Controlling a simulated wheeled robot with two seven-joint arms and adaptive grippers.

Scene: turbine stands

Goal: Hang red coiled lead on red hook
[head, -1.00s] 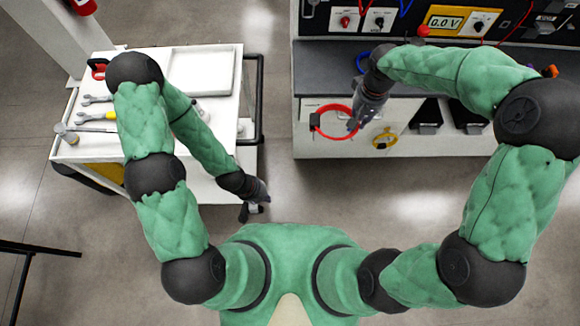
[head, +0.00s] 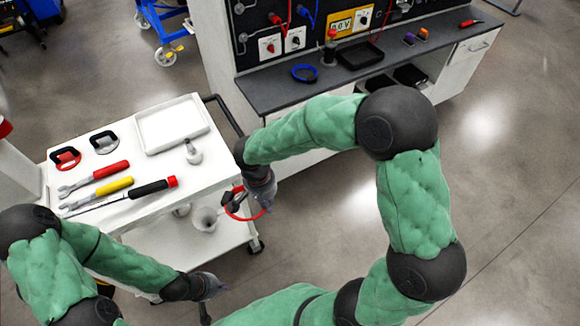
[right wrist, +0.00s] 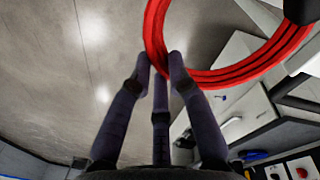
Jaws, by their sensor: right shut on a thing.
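The red coiled lead (head: 252,217) is a red ring with a black part, held off the floor beside the white cart. It shows as a thick bundle of red loops in the right wrist view (right wrist: 240,71). My right gripper (head: 266,204) is shut on it; its fingertips (right wrist: 160,68) meet the lower left of the ring. My left gripper (head: 213,287) is low in front of the cart, with nothing visible in it; its finger opening is too small to tell. I cannot make out a red hook; my right arm covers part of the bench front.
The white cart (head: 212,165) carries a tray (head: 172,122), wrenches and other tools. The dark-topped bench (head: 262,97) stands behind, with a blue coil (head: 304,73) and a meter panel. Open floor lies to the right of my right arm.

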